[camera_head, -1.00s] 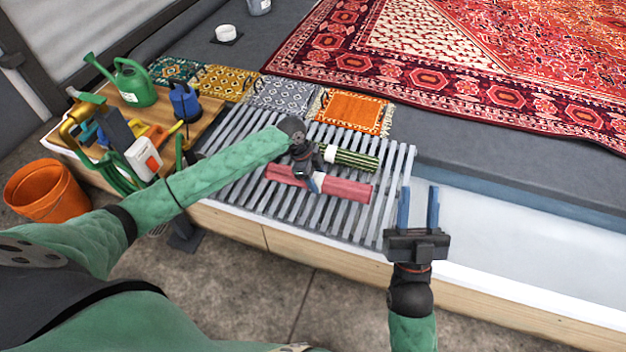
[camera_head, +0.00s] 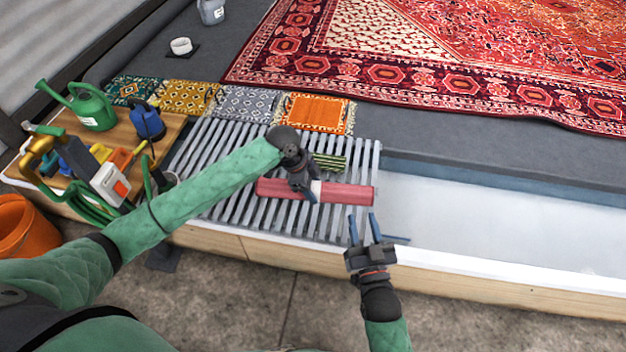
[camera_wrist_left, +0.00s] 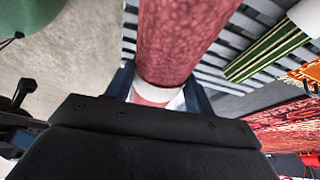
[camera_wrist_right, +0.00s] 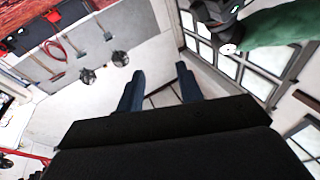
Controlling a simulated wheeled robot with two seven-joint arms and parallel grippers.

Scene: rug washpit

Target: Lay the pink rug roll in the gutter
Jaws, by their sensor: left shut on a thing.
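The pink rug roll (camera_head: 345,194) lies lengthwise across the view over the grey slatted grate (camera_head: 235,215), with its right end near the grate's right edge. It appears raised off the slats. My left gripper (camera_head: 306,190) is shut around its white band (camera_wrist_left: 155,93), and the pink roll (camera_wrist_left: 175,40) extends beyond the fingers in the left wrist view. The pale gutter (camera_head: 480,225) runs right from the grate, and its visible stretch is empty. My right gripper (camera_head: 363,230) is open and empty by the gutter's near left end; its fingers (camera_wrist_right: 160,90) show apart.
A green striped roll (camera_head: 329,162) lies on the grate behind the pink roll, partly hidden by my left gripper. A watering can (camera_head: 92,105) and tools stand on the left board. A large red rug (camera_head: 450,80) lies behind.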

